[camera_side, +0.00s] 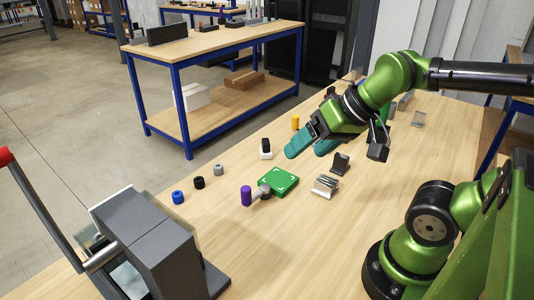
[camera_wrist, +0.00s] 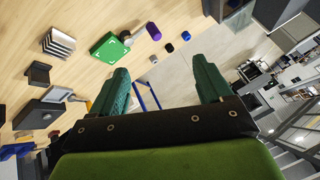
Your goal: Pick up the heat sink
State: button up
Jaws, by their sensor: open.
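The heat sink (camera_side: 325,186) looks like a small silver block with upright fins. It stands on the wooden table, right of the green board, in the side view. It also shows at the upper left of the wrist view (camera_wrist: 61,40). My gripper (camera_side: 309,148) is above the table, behind and above the heat sink in the side view. Its two teal fingers are spread wide with nothing between them, as the wrist view also shows (camera_wrist: 163,74). The gripper is apart from the heat sink.
The green board (camera_side: 279,181) lies left of the heat sink, with a purple cylinder (camera_side: 246,196) beside it. A dark bracket-like part (camera_side: 340,163) stands close behind the heat sink. A grey lever machine (camera_side: 165,245) stands at the left. Table front is fairly clear.

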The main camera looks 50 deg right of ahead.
jog(key=w+d+f+m+g+h, duration=0.1)
jog(key=w+d+f+m, duration=0.1)
jog(key=d+m, duration=0.15)
jog(key=m+g+h, duration=0.1)
jog(key=m+g, duration=0.4)
jog(key=m, duration=2.3)
send_over(327, 181)
jog(key=f, duration=1.6)
jog(key=shift+s+d, duration=0.2)
jog(key=shift+s, duration=0.2)
jog(key=shift+w+a+f, duration=0.1)
jog(key=shift+w+f, duration=0.05)
jog(key=shift+f, duration=0.75)
jog(key=shift+w+f, duration=0.2)
jog(key=shift+f, duration=0.7)
jog(key=shift+w+a+f, duration=0.1)
jog(key=shift+w+f, duration=0.05)
jog(key=shift+f, duration=0.75)
jog(key=c, duration=1)
jog(key=shift+o, duration=0.2)
jog(key=shift+r, duration=0.1)
